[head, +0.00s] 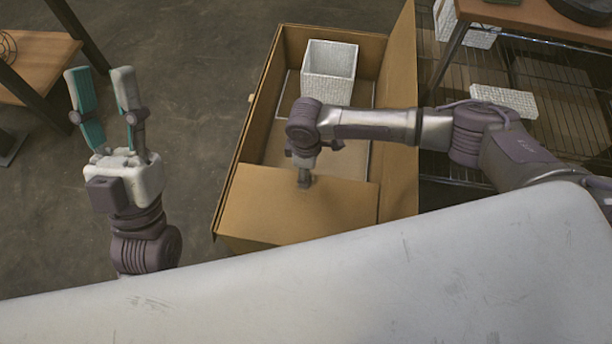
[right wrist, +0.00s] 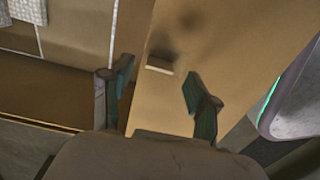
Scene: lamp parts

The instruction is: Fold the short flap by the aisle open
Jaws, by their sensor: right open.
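An open cardboard box (head: 262,130) stands on the floor in the middle of the head view. Its near short flap (head: 292,212) lies inward, roughly flat, over the near end of the box. The flap also fills much of the right wrist view (right wrist: 245,45), with a small slot (right wrist: 160,65) in it. My right gripper (head: 304,180) points down at the flap's inner edge, partly hidden by its own wrist. In the right wrist view its fingers (right wrist: 160,88) are apart; I cannot tell whether they touch the flap. My left gripper (head: 100,75) is open and empty, left of the box.
A white textured square shade (head: 329,75) stands inside the box. The long right flap (head: 403,90) stands up close to my right forearm. A wire rack (head: 540,110) with white blocks is at the right, a wooden table (head: 35,60) at the left. Floor left of the box is clear.

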